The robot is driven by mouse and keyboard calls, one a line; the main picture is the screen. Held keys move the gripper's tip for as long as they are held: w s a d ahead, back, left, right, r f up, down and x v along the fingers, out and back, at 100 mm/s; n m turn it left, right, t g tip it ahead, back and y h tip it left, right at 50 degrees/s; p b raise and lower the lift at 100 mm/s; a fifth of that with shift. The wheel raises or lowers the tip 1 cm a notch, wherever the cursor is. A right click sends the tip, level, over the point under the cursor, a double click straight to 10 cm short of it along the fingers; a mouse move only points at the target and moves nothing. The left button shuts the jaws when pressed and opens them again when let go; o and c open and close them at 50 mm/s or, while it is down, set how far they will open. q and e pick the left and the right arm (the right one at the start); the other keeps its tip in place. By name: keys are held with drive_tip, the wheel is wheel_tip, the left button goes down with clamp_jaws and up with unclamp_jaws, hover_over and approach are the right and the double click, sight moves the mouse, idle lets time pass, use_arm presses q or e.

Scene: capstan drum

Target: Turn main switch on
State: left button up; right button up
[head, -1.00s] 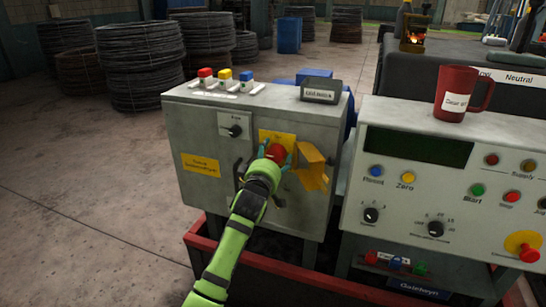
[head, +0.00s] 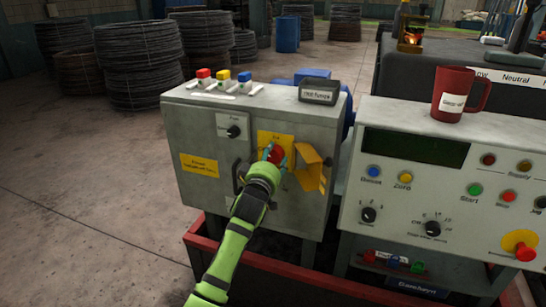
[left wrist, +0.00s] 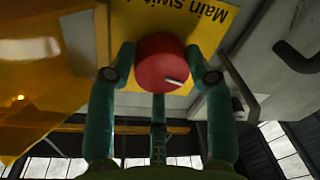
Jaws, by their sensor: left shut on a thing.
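The main switch is a red round knob (head: 276,153) on a yellow plate (head: 268,138) on the front of the grey cabinet. The left wrist view shows the red knob (left wrist: 160,62) close up, with a small pale mark on its face, and the plate (left wrist: 195,15) reads "Main swit…". My left gripper (head: 274,157) is at the knob, its teal fingers on both sides of it and shut on it. A yellow hinged cover (head: 309,167) stands open just right of the knob. My right gripper is in neither current view.
A small black knob (head: 233,131) and a dark handle (head: 238,177) are on the cabinet left of the switch. A control panel (head: 410,190) with buttons and a red mug (head: 461,95) stands at right. Wire coils (head: 140,65) stand behind on open floor.

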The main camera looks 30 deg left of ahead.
use_arm(q)
drive_tip(key=m, duration=0.3)
drive_tip(key=r+m+p, duration=0.1)
drive_tip(key=shift+a+r+m+t, duration=0.1)
drive_tip(key=shift+a+m+t, duration=0.15)
drive_tip(key=shift+m+t, duration=0.15)
drive_tip(key=m, duration=0.4)
drive_tip(key=shift+p, duration=0.4)
drive_tip(key=m, duration=0.3)
drive_tip(key=shift+m+t+h+p, duration=0.3)
drive_tip(key=shift+m+p, duration=0.05)
drive_tip(key=shift+m, duration=0.05)
drive_tip(key=shift+m+h, duration=0.4)
drive_tip(key=shift+m, duration=1.3)
drive_tip(key=shift+d+f+m, duration=0.15)
drive_tip(key=shift+f+m, duration=0.05)
drive_tip(key=shift+m, duration=0.1)
drive_tip(key=o, duration=1.1)
drive_tip(key=shift+d+f, duration=0.1)
drive_tip(key=shift+f, duration=0.1)
